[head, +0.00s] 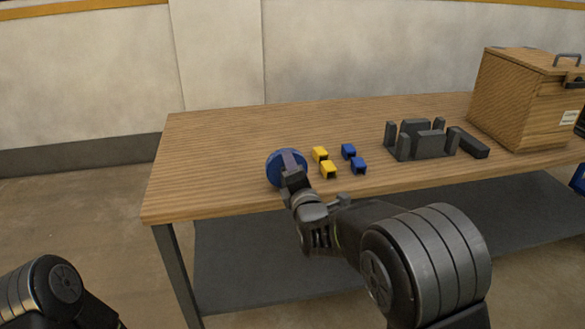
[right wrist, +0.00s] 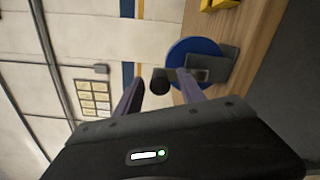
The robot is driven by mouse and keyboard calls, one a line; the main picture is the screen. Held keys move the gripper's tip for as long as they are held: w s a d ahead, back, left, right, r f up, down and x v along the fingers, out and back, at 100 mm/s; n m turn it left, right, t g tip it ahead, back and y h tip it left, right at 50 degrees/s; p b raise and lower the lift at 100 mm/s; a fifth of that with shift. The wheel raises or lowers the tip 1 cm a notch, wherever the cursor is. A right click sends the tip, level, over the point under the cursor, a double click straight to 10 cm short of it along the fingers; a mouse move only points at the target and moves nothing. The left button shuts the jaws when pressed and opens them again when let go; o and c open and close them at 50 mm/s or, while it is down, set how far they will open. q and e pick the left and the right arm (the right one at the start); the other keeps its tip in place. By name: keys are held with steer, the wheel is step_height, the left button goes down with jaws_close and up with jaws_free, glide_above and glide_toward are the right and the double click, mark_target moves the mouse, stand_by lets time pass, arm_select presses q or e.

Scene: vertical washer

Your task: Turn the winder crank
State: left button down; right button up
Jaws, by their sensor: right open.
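The winder shows as a blue disc (head: 273,170) near the front left of the wooden table, partly hidden behind my right gripper (head: 292,162). In the right wrist view the blue disc (right wrist: 193,48) has a grey block with a metal plate and a dark crank handle (right wrist: 160,83) with a rounded end. My right gripper is open, and the handle's end appears between its two purple-grey fingertips. I cannot tell whether either finger touches it. My left arm is at the lower left of the head view; its gripper is out of frame.
Several yellow blocks (head: 328,170) and blue blocks (head: 358,166) lie just right of the winder. A dark grey slotted fixture (head: 428,142) and a wooden box (head: 516,98) stand farther right. The table's left and back areas are clear.

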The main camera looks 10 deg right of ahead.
steer(key=s, duration=0.7)
steer(key=shift+s+d, duration=0.25)
steer(key=shift+s, duration=0.15)
